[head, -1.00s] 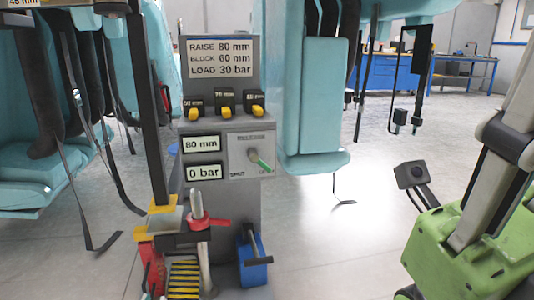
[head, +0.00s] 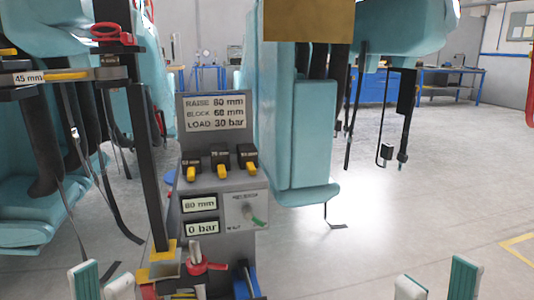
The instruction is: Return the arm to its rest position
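My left gripper (head: 102,284) shows at the bottom left edge, with two white and green fingers standing apart and nothing seen between them. My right gripper (head: 437,284) shows at the bottom right, its two fingers wide apart and empty. Both are cut off by the lower frame edge, so their bases are hidden. A grey control stand (head: 220,170) stands between and beyond them, apart from both. Its sign (head: 215,112) lists raise, block and load values. Its displays read 80 mm (head: 199,204) and 0 bar (head: 201,228).
Teal coaster seats (head: 300,140) hang around the stand, with dangling black straps. A dark post (head: 147,170) and a red-handled clamp (head: 204,266) stand near my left gripper. A blue bench (head: 435,90) is far back. The floor at right (head: 400,220) is clear.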

